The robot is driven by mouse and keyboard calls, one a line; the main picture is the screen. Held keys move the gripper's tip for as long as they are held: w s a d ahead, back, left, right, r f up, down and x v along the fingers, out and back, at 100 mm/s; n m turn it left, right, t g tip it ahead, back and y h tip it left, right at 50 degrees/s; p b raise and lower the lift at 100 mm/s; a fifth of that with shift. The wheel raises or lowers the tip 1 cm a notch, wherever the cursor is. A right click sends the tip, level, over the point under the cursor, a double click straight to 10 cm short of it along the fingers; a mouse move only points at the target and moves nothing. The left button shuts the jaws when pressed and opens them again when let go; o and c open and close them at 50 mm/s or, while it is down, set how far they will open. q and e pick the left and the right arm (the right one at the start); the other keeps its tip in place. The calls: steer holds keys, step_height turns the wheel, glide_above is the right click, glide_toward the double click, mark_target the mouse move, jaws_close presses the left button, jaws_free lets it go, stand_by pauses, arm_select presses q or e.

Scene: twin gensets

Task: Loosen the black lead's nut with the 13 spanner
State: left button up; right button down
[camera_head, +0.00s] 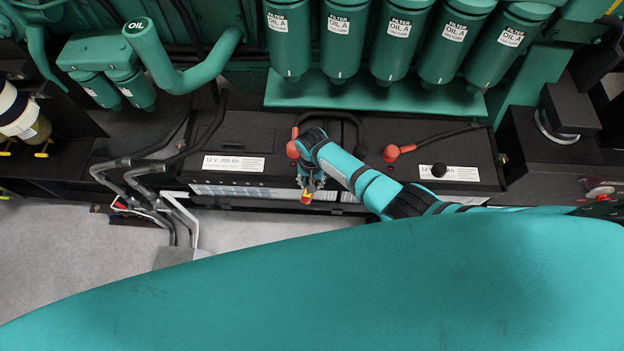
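My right gripper (312,184) reaches in from the right, pointing down at the front edge of the battery box (245,140). A small red and yellow piece (306,197) shows at its fingertips; I cannot tell what it is or whether the fingers are closed on it. I cannot make out a spanner. A black cable (440,136) runs to a red terminal cap (391,153). The black lead's nut cannot be made out. My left gripper is not in view.
Another red cap (293,150) is close beside my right wrist. Green oil filters (403,40) hang above a green ledge (375,96) behind the batteries. Grey cables (150,190) drop at the left. Grey floor (60,250) is clear at lower left. A large teal shape blocks the bottom.

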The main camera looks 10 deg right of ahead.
steer(key=shift+f, duration=0.15)
steer(key=shift+f+b, duration=0.45)
steer(key=shift+f, duration=0.05)
steer(key=c, duration=1.6)
jaws_free()
jaws_close()
